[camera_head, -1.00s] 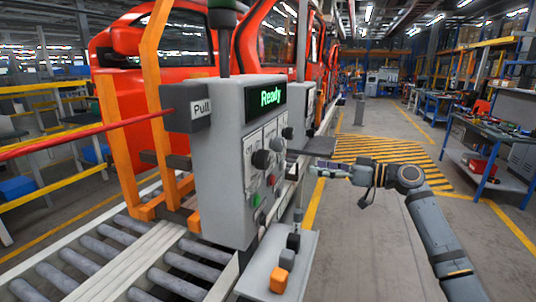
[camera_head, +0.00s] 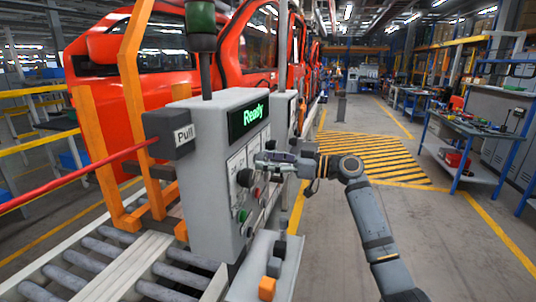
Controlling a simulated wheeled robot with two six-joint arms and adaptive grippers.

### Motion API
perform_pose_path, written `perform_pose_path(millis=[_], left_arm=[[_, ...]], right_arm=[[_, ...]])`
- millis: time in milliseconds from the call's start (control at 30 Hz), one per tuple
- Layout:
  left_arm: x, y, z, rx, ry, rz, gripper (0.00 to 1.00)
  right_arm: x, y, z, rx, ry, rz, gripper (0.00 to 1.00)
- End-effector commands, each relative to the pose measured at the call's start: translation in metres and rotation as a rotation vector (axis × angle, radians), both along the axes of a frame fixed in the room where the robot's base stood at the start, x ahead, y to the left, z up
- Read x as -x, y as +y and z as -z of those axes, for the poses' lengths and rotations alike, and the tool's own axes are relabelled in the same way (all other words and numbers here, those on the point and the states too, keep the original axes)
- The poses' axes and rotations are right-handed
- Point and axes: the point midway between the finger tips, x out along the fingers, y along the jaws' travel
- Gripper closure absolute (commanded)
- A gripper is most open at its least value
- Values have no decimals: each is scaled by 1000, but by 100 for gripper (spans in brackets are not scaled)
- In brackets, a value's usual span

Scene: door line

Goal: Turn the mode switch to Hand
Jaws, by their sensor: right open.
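The grey control box (camera_head: 208,190) stands left of centre, with a lit green "Ready" display (camera_head: 248,118) on its front. A black rotary knob (camera_head: 245,177) sits on the panel at mid-height, on the left side of the front. Another dark knob (camera_head: 270,145) shows higher up and further right. The labels are too small to read, so I cannot tell which knob is the mode switch. My right gripper (camera_head: 261,163) is open, close in front of the panel, just above and right of the lower knob. It hides part of the panel. I cannot tell whether it touches. My left gripper is out of view.
A red button (camera_head: 257,192) and a green button (camera_head: 243,215) sit below the knob. A "Pull" box (camera_head: 172,133) with a red cord juts left. A small shelf (camera_head: 253,276) with dark and orange blocks stands below.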

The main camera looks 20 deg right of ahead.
Motion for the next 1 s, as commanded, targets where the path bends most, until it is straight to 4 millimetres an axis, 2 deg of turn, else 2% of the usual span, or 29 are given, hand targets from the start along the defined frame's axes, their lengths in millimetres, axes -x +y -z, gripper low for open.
perform_pose_path(millis=[267, 667, 1000], left_arm=[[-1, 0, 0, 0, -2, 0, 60], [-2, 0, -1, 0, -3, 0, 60], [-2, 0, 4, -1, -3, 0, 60]], right_arm=[[-1, 2, 1, 1, -1, 0, 38], [-1, 2, 1, 0, 0, 0, 92], [-1, 1, 2, -32, 48, 0, 93]])
